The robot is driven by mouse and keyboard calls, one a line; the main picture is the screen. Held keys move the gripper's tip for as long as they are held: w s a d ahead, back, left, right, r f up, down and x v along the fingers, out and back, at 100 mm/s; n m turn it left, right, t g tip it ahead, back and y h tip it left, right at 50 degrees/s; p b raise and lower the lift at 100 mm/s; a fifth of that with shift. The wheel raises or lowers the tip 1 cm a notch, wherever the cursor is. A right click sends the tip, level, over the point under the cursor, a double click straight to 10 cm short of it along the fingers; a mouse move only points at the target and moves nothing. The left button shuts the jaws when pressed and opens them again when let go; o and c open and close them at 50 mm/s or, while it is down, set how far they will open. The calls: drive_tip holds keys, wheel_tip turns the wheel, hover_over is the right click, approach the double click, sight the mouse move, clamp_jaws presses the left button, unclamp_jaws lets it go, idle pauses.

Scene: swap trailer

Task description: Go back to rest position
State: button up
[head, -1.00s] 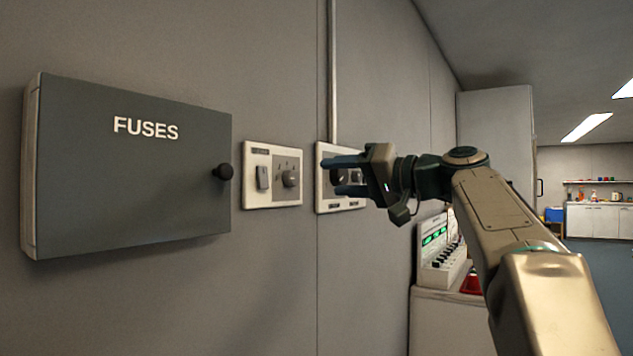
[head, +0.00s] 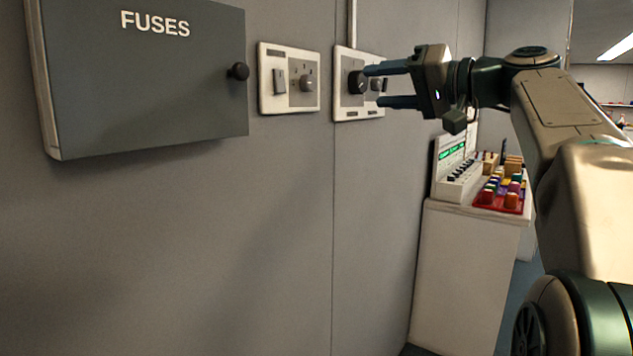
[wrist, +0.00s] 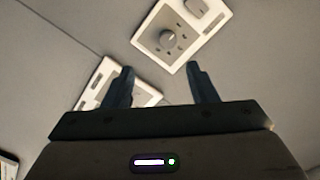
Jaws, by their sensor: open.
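My gripper (head: 370,86) is open and empty in the head view. Its two fingers point left, in front of the right wall panel (head: 345,100), and partly cover that panel. A black knob (head: 357,82) shows on that panel beside the upper fingertip. In the wrist view my gripper (wrist: 156,78) has its fingers spread apart. One switch panel with a round dial (wrist: 168,40) lies beyond the fingertips, and a second panel (wrist: 108,80) is partly hidden behind the left finger.
A grey fuse box (head: 150,90) with a black knob (head: 238,71) hangs on the wall at left. A left switch panel (head: 290,92) is beside it. A white cabinet (head: 460,270) holds a control console (head: 455,170) and a red tray (head: 482,205) of colored pieces. The wall below the panels is clear.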

drive_tip(key=s+a+f+m+g+h+p, duration=0.2)
drive_tip(key=s+f+h+p, duration=0.15)
drive_tip(key=f+p, duration=0.3)
drive_tip(key=s+a+f+m+g+h+p, duration=0.1)
drive_tip(key=s+a+f+g+h+p, duration=0.15)
drive_tip(key=f+h+p, duration=0.35)
drive_tip(key=s+d+f+n+g+h+p, duration=0.2)
drive_tip(key=s+f+p, duration=0.7)
drive_tip(key=s+f, duration=0.5)
drive_tip(key=s+d+g+h, duration=0.1)
drive_tip(key=s+g, duration=0.1)
drive_tip(key=s, duration=0.2)
drive_tip(key=shift+d+h, duration=0.2)
drive_tip(key=shift+h, duration=0.15)
